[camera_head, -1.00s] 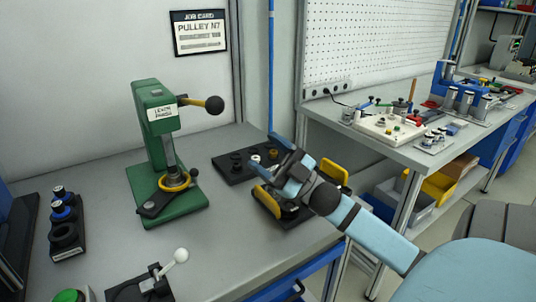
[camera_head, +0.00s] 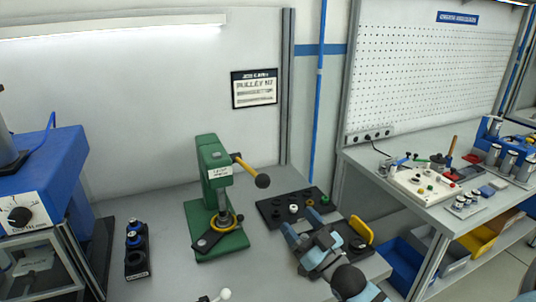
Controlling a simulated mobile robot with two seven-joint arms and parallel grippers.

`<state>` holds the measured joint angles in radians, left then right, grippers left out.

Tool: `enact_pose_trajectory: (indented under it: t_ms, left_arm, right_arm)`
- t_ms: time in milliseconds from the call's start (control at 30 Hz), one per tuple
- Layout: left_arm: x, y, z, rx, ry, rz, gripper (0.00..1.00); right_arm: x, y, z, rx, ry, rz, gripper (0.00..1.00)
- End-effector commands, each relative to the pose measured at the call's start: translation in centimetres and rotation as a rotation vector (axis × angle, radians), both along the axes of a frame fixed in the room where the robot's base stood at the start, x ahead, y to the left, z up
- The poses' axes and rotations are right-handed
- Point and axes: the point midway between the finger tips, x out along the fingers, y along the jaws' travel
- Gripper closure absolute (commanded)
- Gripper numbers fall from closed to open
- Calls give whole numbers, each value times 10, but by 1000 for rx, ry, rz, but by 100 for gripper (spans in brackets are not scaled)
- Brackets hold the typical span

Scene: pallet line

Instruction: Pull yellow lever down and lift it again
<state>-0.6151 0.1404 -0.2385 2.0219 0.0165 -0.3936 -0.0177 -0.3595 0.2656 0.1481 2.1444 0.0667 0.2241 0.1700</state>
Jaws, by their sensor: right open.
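The green lever press (camera_head: 214,190) stands upright on the grey bench. My right gripper (camera_head: 302,225) is open and empty, to the right of the press and lower in the picture than the knob. It is apart from the lever. My left gripper is out of view.
A black tray with small parts (camera_head: 268,213) lies right of the press, beyond my gripper. A black rack (camera_head: 137,263) stands left of the press. A white-knobbed lever (camera_head: 225,294) shows at the bottom edge.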

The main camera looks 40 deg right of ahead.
Motion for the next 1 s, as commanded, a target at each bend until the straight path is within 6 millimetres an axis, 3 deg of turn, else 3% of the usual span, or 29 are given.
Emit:
enact_pose_trajectory:
  t_ms: [33,367,800,1000]
  left_arm:
    - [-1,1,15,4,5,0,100]
    - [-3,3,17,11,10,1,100]
    - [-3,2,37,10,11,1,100]
    - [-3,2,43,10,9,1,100]
  right_arm:
    - [0,4,11,29,23,-4,34]
    - [13,12,11,74,58,-7,34]
    - [95,15,47,73,58,-7,34]
    - [119,16,56,72,58,-7,34]
